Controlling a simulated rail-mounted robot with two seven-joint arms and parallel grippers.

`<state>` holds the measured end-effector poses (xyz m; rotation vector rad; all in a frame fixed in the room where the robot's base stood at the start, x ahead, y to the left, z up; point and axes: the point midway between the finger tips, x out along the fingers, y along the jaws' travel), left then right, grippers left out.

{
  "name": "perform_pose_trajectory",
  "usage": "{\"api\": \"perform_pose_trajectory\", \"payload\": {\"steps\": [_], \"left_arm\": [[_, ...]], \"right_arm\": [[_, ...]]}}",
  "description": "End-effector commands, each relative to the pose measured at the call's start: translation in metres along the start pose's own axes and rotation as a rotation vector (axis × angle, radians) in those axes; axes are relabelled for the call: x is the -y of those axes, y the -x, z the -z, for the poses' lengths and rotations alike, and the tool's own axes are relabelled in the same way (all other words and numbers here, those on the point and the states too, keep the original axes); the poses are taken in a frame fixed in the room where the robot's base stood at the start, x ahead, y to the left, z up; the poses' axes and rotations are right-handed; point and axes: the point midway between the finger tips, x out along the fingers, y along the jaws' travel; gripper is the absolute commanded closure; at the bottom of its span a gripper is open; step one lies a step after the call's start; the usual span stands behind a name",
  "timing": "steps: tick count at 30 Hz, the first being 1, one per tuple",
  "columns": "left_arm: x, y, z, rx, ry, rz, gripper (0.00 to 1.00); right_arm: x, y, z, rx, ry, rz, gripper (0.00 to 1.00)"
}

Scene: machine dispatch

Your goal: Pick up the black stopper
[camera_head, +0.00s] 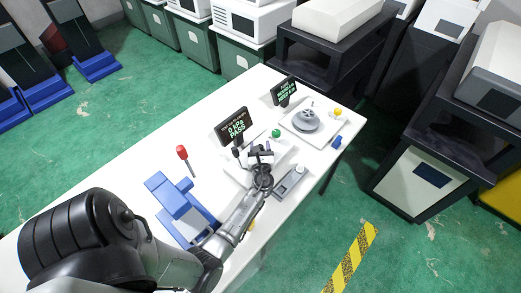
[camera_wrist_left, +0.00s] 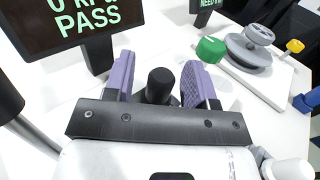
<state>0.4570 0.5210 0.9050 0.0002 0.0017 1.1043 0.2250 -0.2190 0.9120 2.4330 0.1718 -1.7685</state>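The black stopper (camera_wrist_left: 160,84) stands upright between the purple fingers of my left gripper (camera_wrist_left: 158,78) in the left wrist view. A gap shows on each side between the stopper and the fingers, so the gripper is open around it. The stopper's lower part is hidden behind the gripper body. In the head view my left gripper (camera_head: 262,158) is low over the white table, in front of the display reading PASS; I cannot clearly pick out the stopper there. My right gripper is in neither view.
The PASS display (camera_head: 234,127) stands close behind my left gripper. A green knob (camera_head: 276,133) and a grey round device (camera_head: 306,121) are to its right. A blue stand (camera_head: 180,205), a red-topped rod (camera_head: 182,152) and a grey device (camera_head: 290,181) are nearby on the table (camera_head: 110,197).

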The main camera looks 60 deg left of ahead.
Motion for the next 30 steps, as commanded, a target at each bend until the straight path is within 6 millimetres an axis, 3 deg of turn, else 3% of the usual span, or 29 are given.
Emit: {"api": "perform_pose_trajectory", "payload": {"steps": [2, 15, 23, 30], "left_arm": [[0.0, 0.0, 0.0, 0.0, 0.0, 0.0, 0.57], [0.0, 0.0, 0.0, 0.0, 0.0, 0.0, 0.99], [0.0, 0.0, -0.002, 0.0, 0.0, 0.0, 0.99], [0.0, 0.0, -0.028, 0.001, 0.0, 0.0, 0.99]], "right_arm": [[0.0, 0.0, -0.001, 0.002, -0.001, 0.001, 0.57], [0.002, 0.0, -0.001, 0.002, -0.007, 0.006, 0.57], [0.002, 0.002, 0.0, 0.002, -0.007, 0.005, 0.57], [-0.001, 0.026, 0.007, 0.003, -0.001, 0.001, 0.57]]}}
